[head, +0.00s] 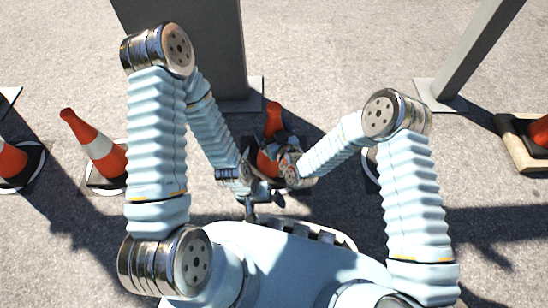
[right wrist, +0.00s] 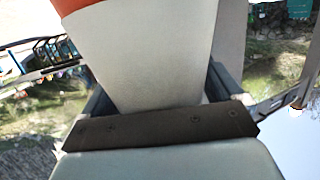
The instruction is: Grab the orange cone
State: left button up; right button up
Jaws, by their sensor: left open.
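An orange cone (head: 274,120) stands in the middle of the head view, just beyond my body, with its lower part partly hidden by my grippers. My left gripper (head: 262,203) is open and empty on the near side of this cone. My right gripper (head: 287,152) is at the cone's right side in the head view. In the right wrist view the cone's white band (right wrist: 145,55) fills the space between the two dark fingers (right wrist: 160,98), with orange above it. Whether the fingers press on it is hard to tell.
More orange cones stand at left (head: 95,147), far left (head: 12,165) and far right (head: 540,130). A wide grey pillar (head: 185,50) rises behind the middle cone, and a slimmer post (head: 470,55) at right. Open pavement (head: 330,60) lies between them.

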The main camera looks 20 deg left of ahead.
grip_shut()
dwell(0.3)
jog(key=shift+r, duration=0.1)
